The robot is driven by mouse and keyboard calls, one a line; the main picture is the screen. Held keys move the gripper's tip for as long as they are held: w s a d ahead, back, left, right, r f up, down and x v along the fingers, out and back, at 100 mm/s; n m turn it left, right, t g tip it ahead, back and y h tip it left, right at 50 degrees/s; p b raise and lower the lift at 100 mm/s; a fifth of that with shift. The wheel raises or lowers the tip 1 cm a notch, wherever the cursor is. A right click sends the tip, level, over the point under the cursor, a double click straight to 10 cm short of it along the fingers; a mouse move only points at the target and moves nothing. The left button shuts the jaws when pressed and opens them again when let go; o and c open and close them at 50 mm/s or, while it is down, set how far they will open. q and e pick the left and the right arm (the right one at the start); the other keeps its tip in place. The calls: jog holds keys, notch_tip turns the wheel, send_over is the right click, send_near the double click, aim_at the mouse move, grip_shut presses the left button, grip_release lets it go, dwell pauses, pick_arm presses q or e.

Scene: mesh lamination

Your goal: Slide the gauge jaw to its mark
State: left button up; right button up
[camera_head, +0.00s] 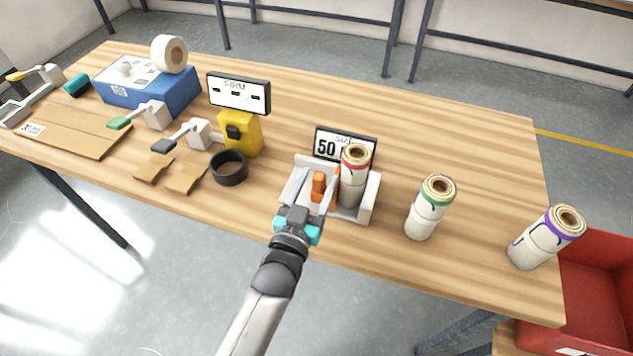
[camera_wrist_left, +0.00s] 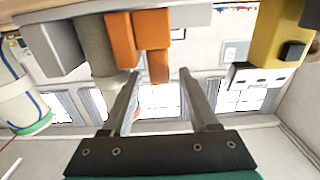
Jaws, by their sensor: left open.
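The gauge (camera_head: 367,205) is a white cradle on the table. Its orange jaw (camera_head: 319,185) stands beside an upright white roll with a red band (camera_head: 353,185). A sign (camera_head: 327,147) reading 50 stands behind the gauge, its right part hidden by the roll. My left gripper (camera_head: 316,180) is open, with its fingers reaching over the gauge's front towards the jaw. In the left wrist view, which looks upside down, the orange jaw (camera_wrist_left: 138,38) has a knob that appears between the gripper's two fingertips (camera_wrist_left: 159,73). I cannot tell whether the fingers touch it.
Rolls with a green band (camera_head: 430,207) and a purple band (camera_head: 546,238) stand to the right, near a red bin (camera_head: 600,275). A black ring (camera_head: 229,168) and a yellow device (camera_head: 243,133) stand left of the gauge.

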pick_arm(q)
grip_shut()
dwell(0.6)
dwell(0.9)
